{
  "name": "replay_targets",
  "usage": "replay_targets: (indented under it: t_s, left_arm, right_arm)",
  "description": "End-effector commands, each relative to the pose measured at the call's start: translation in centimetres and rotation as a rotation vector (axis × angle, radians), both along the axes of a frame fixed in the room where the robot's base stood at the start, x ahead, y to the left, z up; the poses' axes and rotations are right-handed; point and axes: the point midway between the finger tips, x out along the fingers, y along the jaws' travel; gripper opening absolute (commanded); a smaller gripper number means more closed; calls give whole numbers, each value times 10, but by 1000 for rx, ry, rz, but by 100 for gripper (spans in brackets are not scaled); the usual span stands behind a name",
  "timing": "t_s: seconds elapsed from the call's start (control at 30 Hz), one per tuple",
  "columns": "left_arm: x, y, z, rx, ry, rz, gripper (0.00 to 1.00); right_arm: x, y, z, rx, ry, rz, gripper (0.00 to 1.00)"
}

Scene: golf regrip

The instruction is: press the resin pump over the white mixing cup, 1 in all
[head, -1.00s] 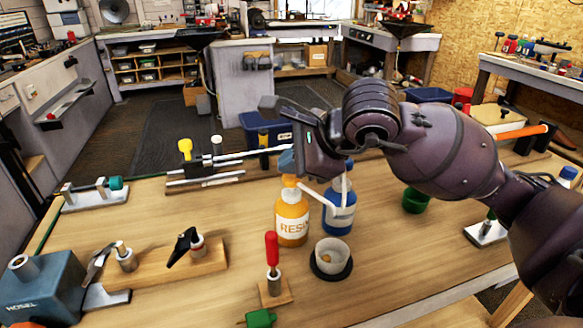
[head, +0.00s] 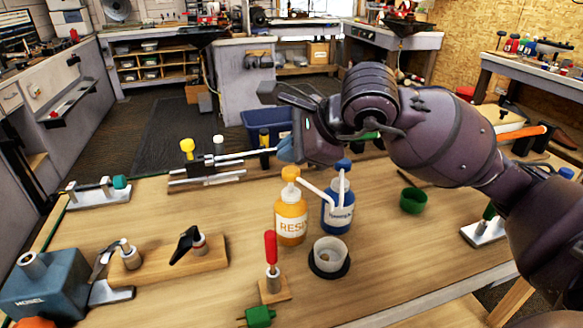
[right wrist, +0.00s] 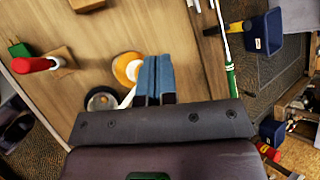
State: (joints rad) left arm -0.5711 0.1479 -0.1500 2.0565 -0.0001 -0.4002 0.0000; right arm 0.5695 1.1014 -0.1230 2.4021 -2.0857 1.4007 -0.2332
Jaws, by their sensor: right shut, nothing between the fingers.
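The orange resin bottle (head: 291,222) stands upright mid-table, with its orange pump head (head: 290,173) and white spout pointing right toward the white mixing cup (head: 331,252). The cup sits on a black disc (head: 314,266), with a small amber patch inside. My right gripper (head: 287,149) is shut and empty, its blue fingertips just above the pump head and apart from it. In the right wrist view the shut blue fingers (right wrist: 155,77) are beside the orange bottle (right wrist: 126,68), and the cup (right wrist: 101,101) is partly hidden. My left gripper is not in view.
A blue bottle (head: 338,212) with a pump stands close right of the resin. A red-handled tool (head: 271,253) stands in front, left of the cup. A green cup (head: 413,200) is to the right. Metal shafts (head: 213,168) lie behind. Bare table lies left of the resin.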

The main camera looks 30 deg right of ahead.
Motion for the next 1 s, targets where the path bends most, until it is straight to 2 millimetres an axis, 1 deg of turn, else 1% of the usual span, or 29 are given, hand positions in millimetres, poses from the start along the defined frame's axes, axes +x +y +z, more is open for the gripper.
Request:
replay_targets:
  t_s: [0.13,0.27,0.8,1.0]
  left_arm:
    - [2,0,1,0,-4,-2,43]
    - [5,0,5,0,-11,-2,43]
    - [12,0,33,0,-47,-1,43]
    - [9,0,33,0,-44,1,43]
  right_arm:
    - [0,0,1,0,-1,-1,0]
    - [0,0,7,0,-3,0,0]
    - [0,0,49,0,-3,0,0]
    - [0,0,50,0,0,0,0]
